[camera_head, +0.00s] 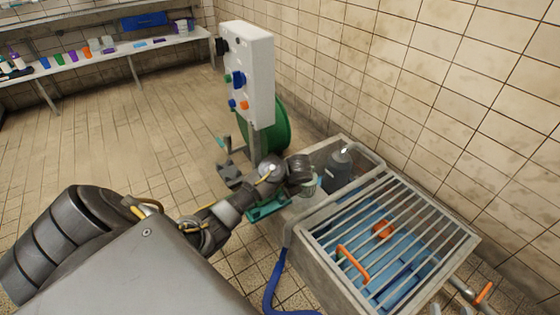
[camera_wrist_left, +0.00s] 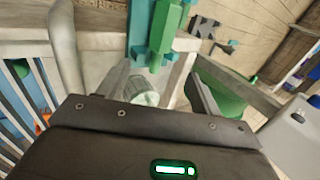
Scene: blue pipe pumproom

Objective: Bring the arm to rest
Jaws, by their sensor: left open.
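My arm comes in from the left in the head view, and its left gripper (camera_head: 301,172) is over the concrete ledge beside the basin. In the left wrist view the fingers (camera_wrist_left: 147,88) are open. A clear glass jar (camera_wrist_left: 142,92) shows in the space between them; whether it touches a finger I cannot tell. The jar (camera_head: 311,187) is partly hidden by the gripper in the head view. A teal fixture (camera_head: 268,209) is just below the forearm; it also shows in the left wrist view (camera_wrist_left: 160,30). I make out no right gripper.
A barred grate (camera_head: 395,240) covers a blue-lined basin with orange parts. A white control panel (camera_head: 248,75) and green wheel (camera_head: 279,125) stand beyond. A blue hose (camera_head: 277,280) hangs in front. Floor at left is open.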

